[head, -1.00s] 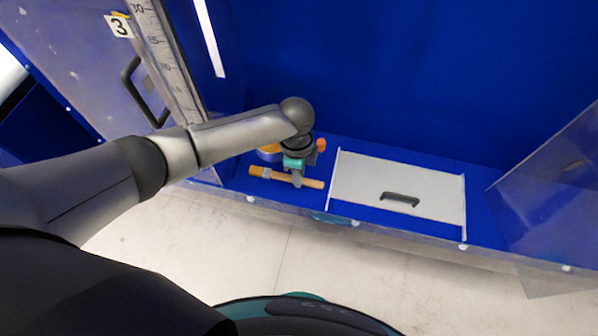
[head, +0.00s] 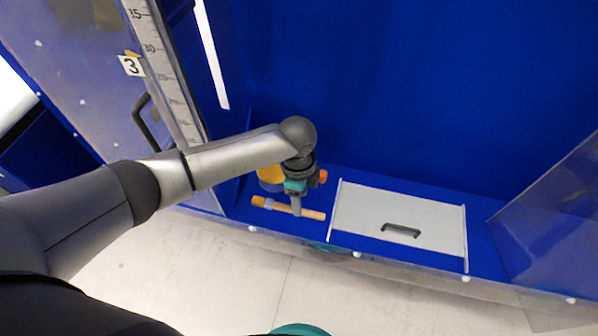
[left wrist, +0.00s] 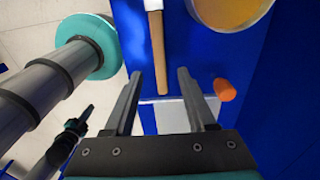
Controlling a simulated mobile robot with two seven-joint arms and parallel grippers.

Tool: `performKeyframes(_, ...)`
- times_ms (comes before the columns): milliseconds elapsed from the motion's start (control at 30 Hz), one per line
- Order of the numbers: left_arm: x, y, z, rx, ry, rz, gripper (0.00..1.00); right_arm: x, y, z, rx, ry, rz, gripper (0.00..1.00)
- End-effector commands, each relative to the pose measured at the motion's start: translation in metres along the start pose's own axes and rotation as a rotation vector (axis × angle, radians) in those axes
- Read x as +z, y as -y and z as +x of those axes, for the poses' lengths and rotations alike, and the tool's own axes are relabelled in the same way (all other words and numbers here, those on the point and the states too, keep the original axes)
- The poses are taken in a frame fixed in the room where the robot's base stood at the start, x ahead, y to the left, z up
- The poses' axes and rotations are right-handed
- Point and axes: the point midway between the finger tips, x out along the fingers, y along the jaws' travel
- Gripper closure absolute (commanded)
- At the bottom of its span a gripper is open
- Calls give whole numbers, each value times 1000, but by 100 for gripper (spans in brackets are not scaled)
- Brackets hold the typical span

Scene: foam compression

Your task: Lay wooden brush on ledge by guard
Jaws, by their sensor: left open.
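The wooden brush (head: 313,214) lies on the blue ledge (head: 345,248), its orange head to the left and its tan handle to the right. My left gripper (head: 297,212) points down over the brush handle. In the left wrist view, the brush handle (left wrist: 158,50) lies between the lines of the open, empty fingers of my left gripper (left wrist: 160,85). I cannot tell how far above the handle the fingertips are. The brush's bristle end is out of that view.
A round container with yellow-orange contents (head: 270,176) stands behind the brush. A small orange cylinder (head: 323,176) is beside my gripper. A white panel with a dark handle (head: 365,205) is to the right. A clear sheet (head: 555,220) stands at far right.

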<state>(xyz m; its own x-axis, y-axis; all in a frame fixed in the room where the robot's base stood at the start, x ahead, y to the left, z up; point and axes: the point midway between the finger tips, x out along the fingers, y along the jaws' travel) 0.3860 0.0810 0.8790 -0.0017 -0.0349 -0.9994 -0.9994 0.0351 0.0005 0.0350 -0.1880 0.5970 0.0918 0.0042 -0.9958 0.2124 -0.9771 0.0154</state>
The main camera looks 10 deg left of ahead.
Motion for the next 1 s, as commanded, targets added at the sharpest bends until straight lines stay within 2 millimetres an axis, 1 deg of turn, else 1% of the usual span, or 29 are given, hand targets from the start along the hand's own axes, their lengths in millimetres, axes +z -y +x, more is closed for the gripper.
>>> performKeyframes(33,0,1,-17,-5,-2,1,44,0,0,-6,0,0,0,100)
performKeyframes(200,0,1,-58,-5,-2,0,44,-1,0,-13,0,0,0,100)
performKeyframes(300,0,1,-79,-4,-1,1,44,-1,0,-16,0,1,-1,100)
performKeyframes(433,0,1,-98,-2,-2,-1,44,-1,0,-19,0,1,-1,100)
performKeyframes(500,0,0,-105,-1,-1,0,44,-1,0,-20,0,1,-1,100)
performKeyframes(633,0,0,-112,-1,0,0,44,-1,0,-20,0,1,-1,100)
performKeyframes(867,0,0,-112,0,0,-1,44,-1,0,-20,0,1,-1,100)
performKeyframes(1000,-9,-7,-108,-3,-24,-15,44,-1,0,-20,0,1,-1,100)
